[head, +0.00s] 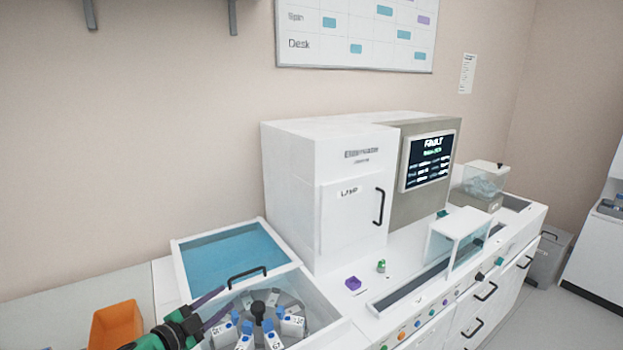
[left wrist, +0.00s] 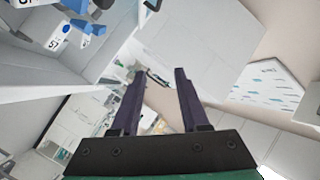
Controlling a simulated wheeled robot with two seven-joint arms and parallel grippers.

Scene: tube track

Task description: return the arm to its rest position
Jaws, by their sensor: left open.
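My left gripper (head: 224,301) comes in at the bottom left of the head view, its dark purple fingers spread apart beside the left side of the open-topped tube carousel (head: 318,304). In the left wrist view the two fingers (left wrist: 159,80) stand apart with nothing between them. The wrist view is tilted and shows a numbered, blue-capped holder at the top left. My right gripper does not show in either view.
The carousel holds several blue-capped holders (head: 292,325) around a dark hub; its blue lid (head: 222,262) stands raised behind. An orange bin (head: 116,324) is left of the arm. A white cabinet (head: 345,215) with a FAULT screen (head: 431,160) stands behind.

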